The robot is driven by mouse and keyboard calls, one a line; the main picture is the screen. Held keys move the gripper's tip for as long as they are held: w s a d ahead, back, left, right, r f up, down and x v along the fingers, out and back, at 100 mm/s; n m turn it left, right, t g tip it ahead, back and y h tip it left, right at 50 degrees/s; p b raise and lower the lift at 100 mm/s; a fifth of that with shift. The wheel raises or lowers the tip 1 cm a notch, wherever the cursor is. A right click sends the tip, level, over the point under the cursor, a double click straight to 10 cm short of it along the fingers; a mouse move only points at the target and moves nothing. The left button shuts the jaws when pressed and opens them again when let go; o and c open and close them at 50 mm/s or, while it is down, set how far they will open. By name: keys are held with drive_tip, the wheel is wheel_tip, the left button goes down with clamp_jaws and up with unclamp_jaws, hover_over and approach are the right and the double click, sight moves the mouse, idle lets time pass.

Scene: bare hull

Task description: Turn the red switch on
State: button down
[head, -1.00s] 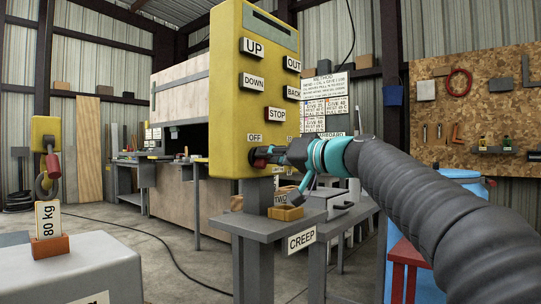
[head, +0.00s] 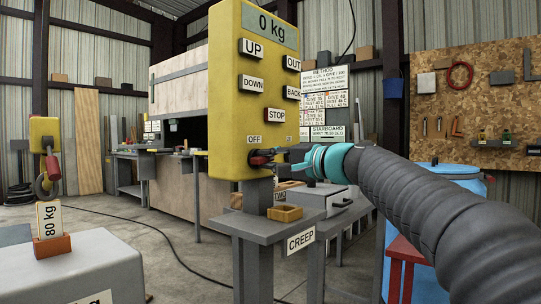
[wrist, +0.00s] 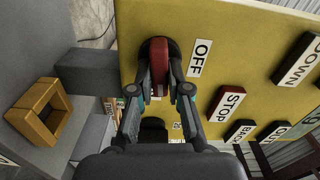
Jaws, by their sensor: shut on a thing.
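The red switch (head: 260,160) sits low on the front of the yellow control box (head: 226,90), below the OFF label (head: 254,140). In the wrist view the red switch (wrist: 159,62) stands on a dark round base. My gripper (wrist: 159,90) has one finger on each side of its red handle and is shut on it. In the head view my gripper (head: 279,157) reaches the switch from the right. The handle lies roughly level across the box. The display (head: 270,24) at the top reads 0 kg. The label right of OFF is mostly hidden.
UP, DOWN, OUT, BACK and STOP buttons (head: 275,115) are above the switch. A grey stand with a CREEP label (head: 300,240) and a yellow open box (head: 285,213) is below.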

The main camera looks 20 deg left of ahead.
drive_tip(key=shift+r+m, duration=0.1)
drive_tip(key=shift+m, duration=0.7)
drive_tip(key=c, duration=1.1)
unclamp_jaws()
drive_tip(key=shift+a, duration=0.1)
drive_tip(key=shift+s+d, duration=0.15)
drive_tip(key=shift+d, duration=0.25)
drive_tip(key=v, duration=1.1)
drive_tip(key=shift+s+d, duration=0.1)
